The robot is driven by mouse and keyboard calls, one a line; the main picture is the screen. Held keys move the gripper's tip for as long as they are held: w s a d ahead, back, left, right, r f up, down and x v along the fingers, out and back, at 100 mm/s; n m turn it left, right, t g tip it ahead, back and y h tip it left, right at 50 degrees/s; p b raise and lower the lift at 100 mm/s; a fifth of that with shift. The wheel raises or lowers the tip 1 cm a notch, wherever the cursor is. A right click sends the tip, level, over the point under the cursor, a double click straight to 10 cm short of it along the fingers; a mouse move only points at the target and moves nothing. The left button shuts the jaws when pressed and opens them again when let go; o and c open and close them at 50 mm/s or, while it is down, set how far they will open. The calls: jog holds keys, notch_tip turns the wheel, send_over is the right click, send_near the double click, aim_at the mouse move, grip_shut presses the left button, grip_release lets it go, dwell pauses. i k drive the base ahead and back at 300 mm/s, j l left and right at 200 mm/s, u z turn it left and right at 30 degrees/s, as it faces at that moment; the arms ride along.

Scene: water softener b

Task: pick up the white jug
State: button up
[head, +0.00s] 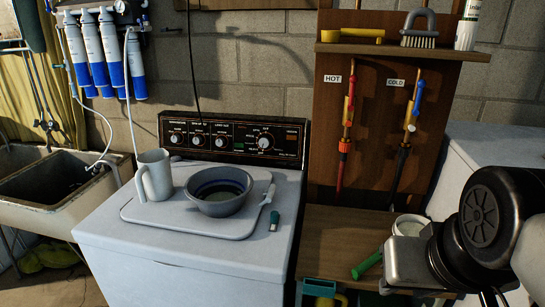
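The white jug (155,175) stands upright on a pale grey tray (145,213) on top of the white washing machine (190,258). Its handle points to the left and toward the viewer. The grey bowl (219,193) stands close to its right on the same tray. My arm (490,215) shows at the right edge, well apart from the jug. I cannot make out the fingers of my gripper, and nothing of mine touches the jug.
A white-handled tool (268,195) lies at the tray's right edge, with a small green object (274,220) beside it. The control panel (240,137) rises behind. A stone sink (60,195) is at left. A wooden bench (335,240) with a green-handled item (367,264) is at right.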

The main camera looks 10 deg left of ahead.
aim_at(155, 170)
jog(key=u, duration=1.5)
